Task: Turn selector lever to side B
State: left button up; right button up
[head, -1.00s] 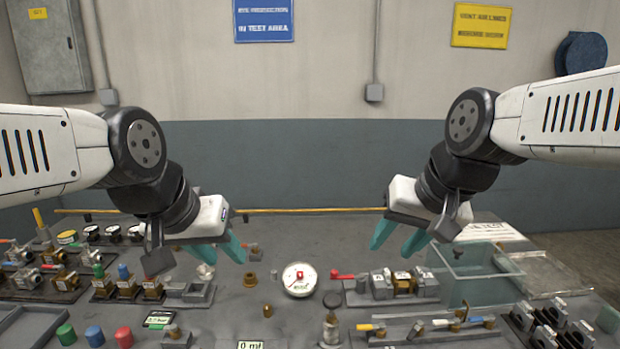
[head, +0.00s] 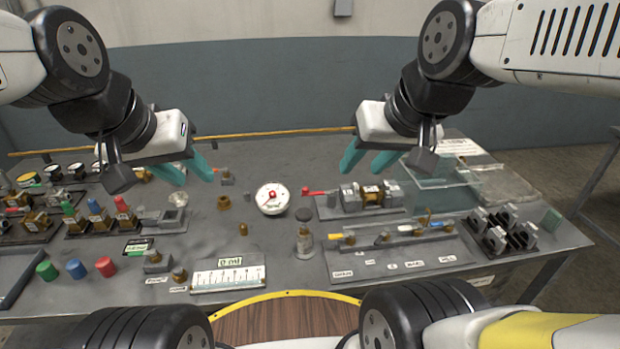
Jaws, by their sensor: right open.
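A lever with a red handle (head: 316,192) points left from a grey and brass valve block (head: 368,196) on a plate right of the table's middle. It may be the selector lever; the small labels on the block are too small to read. My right gripper (head: 362,170) hovers above and behind this block, its teal fingers apart, empty and pointing down. My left gripper (head: 194,178) is also open and empty, above the table left of the round white gauge (head: 272,198). Neither gripper visibly touches anything.
A panel with yellow and blue handles (head: 392,236) lies in front of the block. A clear tank (head: 440,182) stands to its right. A dark-capped bottle (head: 304,240) stands in front of the gauge. Coloured valves (head: 95,214) crowd the left. The table's back middle is mostly clear.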

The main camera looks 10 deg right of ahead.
aim_at(377, 242)
jog(key=j+z, duration=0.1)
jog(key=z, duration=0.25)
jog(key=k+j+z, duration=0.1)
jog(key=z, duration=0.3)
jog(key=k+z, duration=0.1)
jog(key=z, duration=0.25)
